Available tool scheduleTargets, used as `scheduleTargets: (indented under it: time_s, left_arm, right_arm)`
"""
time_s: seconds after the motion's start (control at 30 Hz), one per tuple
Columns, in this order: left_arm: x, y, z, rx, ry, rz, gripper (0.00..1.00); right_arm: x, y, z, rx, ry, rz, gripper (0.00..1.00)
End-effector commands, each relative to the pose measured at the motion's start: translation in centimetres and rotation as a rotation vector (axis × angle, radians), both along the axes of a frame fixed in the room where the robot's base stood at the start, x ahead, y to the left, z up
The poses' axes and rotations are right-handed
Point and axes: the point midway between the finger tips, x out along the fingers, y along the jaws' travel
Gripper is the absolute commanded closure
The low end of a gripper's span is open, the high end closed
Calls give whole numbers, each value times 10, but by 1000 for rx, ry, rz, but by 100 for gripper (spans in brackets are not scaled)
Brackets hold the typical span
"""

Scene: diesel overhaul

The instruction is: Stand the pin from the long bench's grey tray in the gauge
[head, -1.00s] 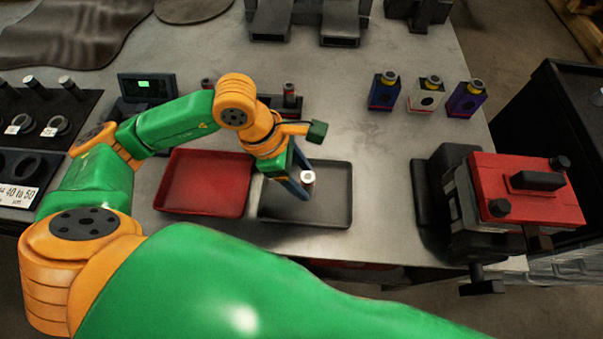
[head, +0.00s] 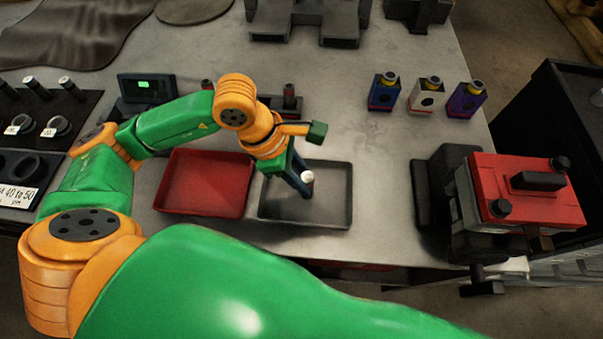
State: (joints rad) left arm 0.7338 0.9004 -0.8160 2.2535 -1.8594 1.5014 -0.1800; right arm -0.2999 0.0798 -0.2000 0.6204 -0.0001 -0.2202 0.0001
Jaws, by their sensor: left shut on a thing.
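The grey tray (head: 335,208) lies on the long bench, right of the red tray. My left gripper (head: 304,187) reaches down into it and is shut on the pin (head: 308,177), a small part with a pale, shiny end. The fingers hide part of the pin, and I cannot tell whether it touches the tray floor. A dark device with a green display (head: 147,88), which looks like the gauge, stands behind the red tray. My arm partly hides its base. My right gripper is not in view.
The red tray (head: 203,183) looks empty. Dark cylindrical parts (head: 290,97) stand behind the trays. Blue, white (head: 427,96) and purple blocks stand at the back right. A red-topped machine (head: 525,190) is at the right edge. Racks of rings (head: 40,125) lie left.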

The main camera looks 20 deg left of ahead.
Motion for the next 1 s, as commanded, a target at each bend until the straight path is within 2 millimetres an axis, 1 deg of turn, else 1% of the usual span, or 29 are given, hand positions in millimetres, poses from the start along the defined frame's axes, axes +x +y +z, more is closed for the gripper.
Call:
scheduleTargets:
  time_s: [0.43, 1.0]
  left_arm:
    - [0, 0, 3, -1, -1, 0, 100]
    - [0, 0, 43, -1, -2, -1, 100]
  right_arm:
    - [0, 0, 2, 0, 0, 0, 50]
    - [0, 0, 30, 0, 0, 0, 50]
